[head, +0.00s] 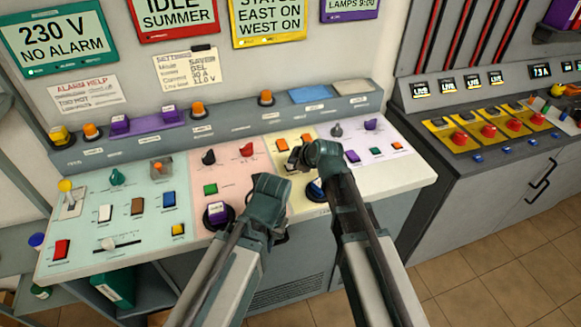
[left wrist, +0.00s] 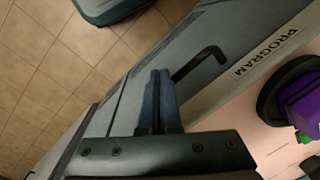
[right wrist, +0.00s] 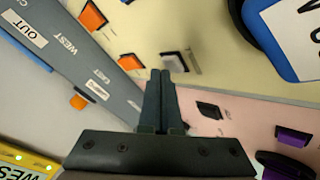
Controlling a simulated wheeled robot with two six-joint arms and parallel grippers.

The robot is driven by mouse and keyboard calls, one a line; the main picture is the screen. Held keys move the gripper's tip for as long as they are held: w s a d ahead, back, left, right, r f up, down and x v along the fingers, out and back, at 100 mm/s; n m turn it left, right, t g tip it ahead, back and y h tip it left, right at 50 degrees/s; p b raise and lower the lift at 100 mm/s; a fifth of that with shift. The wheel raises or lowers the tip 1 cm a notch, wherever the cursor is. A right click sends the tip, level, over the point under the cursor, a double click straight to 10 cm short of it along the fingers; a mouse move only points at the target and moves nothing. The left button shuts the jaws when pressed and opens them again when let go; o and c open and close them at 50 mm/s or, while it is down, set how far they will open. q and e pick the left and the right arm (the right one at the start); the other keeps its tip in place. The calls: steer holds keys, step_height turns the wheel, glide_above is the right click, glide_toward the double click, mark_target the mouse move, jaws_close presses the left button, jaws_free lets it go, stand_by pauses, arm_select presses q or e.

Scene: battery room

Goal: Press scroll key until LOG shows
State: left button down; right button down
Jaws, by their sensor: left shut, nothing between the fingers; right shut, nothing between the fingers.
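My right gripper (head: 294,158) is shut and empty over the yellow panel of the console. No key label reading scroll is legible. My left gripper (left wrist: 157,75) is shut and empty near the console's front edge, by the PROGRAM label (left wrist: 268,52). The yellow screen (head: 268,22) reads EAST ON, WEST ON. The green screen (head: 58,40) reads 230 V, NO ALARM. The red screen (head: 172,14) reads IDLE, SUMMER.
Orange keys (right wrist: 94,15) sit beside the grey key. A dark dial with a purple top (head: 217,213) stands on the pink panel. A blue-and-white dial (right wrist: 292,40) is on the yellow panel. The purple screen (head: 350,5) reads LAMPS 9:00. Red buttons (head: 488,131) fill another bench.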

steer(key=shift+f+b, duration=0.4)
steer(key=shift+f, duration=0.05)
stand_by(0.7)
steer(key=shift+r, duration=0.1)
stand_by(0.3)
steer(key=shift+r+p, duration=0.75)
steer(key=shift+p, duration=0.15)
step_height(320, 180, up, 5)
steer(key=p, duration=0.5)
steer(key=shift+r, duration=0.1)
steer(key=shift+s+d, duration=0.1)
stand_by(0.4)
